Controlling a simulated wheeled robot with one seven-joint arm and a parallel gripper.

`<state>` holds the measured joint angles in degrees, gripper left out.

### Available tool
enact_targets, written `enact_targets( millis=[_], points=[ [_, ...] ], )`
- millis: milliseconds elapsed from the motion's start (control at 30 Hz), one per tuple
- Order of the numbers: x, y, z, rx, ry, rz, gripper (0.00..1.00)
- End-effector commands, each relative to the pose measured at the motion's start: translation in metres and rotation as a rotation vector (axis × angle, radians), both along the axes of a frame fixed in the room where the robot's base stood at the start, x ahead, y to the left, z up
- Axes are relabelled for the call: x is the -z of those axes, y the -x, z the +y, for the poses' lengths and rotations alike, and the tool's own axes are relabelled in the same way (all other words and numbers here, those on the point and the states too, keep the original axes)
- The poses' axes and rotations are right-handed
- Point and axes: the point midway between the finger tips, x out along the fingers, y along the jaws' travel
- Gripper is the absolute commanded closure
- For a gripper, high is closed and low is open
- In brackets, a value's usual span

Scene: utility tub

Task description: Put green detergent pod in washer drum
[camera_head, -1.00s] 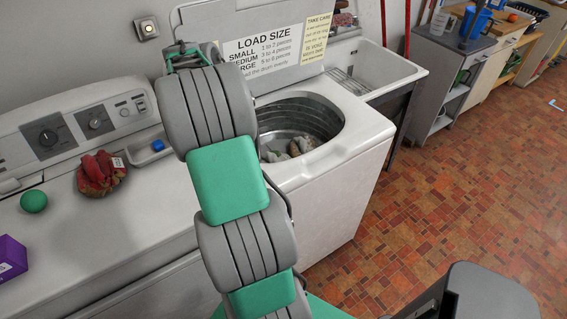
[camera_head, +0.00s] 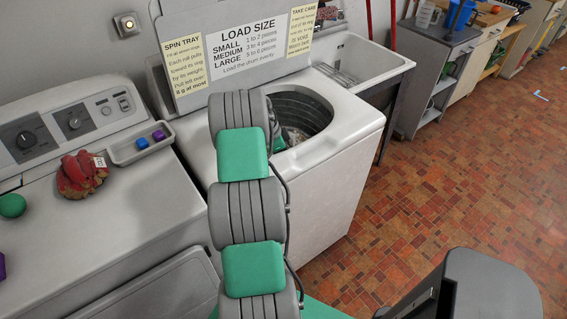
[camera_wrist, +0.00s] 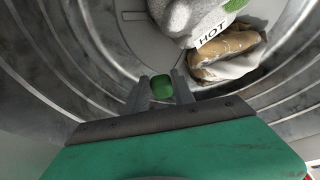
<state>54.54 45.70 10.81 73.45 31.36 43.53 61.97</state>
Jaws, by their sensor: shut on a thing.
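The green detergent pod (camera_wrist: 162,87) is between the fingertips of my gripper (camera_wrist: 160,90) in the wrist view. My gripper is shut on it and points down into the washer drum (camera_wrist: 75,50). The drum's ribbed metal wall surrounds the gripper, and its floor shows beyond the pod. In the head view the drum (camera_head: 305,105) is partly hidden behind my arm, and the gripper and pod are out of sight there.
A grey and white cloth (camera_wrist: 190,18) and a brown and white one (camera_wrist: 228,55) lie in the drum. On the left machine are a tray with blue (camera_head: 142,143) and purple (camera_head: 159,135) pods, a red item (camera_head: 82,173) and a green ball (camera_head: 12,205).

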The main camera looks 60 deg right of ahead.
Motion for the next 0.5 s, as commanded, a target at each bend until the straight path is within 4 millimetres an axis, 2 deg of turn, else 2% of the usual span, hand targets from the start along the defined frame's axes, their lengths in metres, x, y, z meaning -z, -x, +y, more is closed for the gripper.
enact_targets(
  millis=[267,500],
  points=[
    [0.04,0.0,0.0,-0.002,0.0,0.0,1.0],
    [0.043,-0.001,-0.001,-0.002,0.003,-0.002,1.0]
  ],
)
